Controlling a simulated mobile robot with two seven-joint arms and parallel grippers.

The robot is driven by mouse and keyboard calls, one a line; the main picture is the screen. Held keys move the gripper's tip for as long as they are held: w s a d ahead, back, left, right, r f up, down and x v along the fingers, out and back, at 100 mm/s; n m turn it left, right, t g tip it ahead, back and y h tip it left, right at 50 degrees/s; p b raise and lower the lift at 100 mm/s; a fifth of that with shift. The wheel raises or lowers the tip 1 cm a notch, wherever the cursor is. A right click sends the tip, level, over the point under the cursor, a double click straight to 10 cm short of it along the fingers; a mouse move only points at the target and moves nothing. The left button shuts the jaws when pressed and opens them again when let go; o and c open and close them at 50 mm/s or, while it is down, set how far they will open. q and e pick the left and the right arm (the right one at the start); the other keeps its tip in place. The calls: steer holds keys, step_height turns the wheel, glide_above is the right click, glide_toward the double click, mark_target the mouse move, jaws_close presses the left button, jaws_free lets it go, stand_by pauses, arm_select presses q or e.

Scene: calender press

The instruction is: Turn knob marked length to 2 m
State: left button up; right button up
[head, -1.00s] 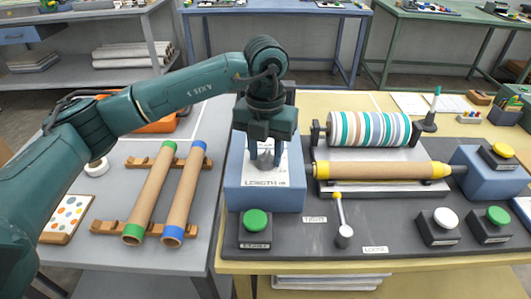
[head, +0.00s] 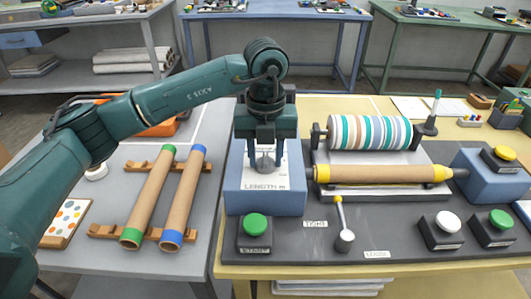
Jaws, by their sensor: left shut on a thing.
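The length knob (head: 265,163) is a grey knob on the white face plate marked "LENGTH m" (head: 265,184) of a blue box (head: 264,201). My left gripper (head: 265,154) comes down over the box from above, its fingers on both sides of the knob and shut on it. The gripper and wrist hide the upper part of the plate. The knob's pointer and the scale marks are too small or covered to read. My right gripper is not in view.
A green start button (head: 255,224) stands before the box. A lever (head: 343,230) is to its right, near a brown roll (head: 380,173) and a striped roll (head: 370,131). Two cardboard tubes (head: 150,195) lie on wooden rests at left.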

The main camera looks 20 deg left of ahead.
mark_target(265, 158)
arm_select(q)
steer(key=o, duration=1)
step_height(265, 158, up, 13)
steer(key=shift+r, duration=0.15)
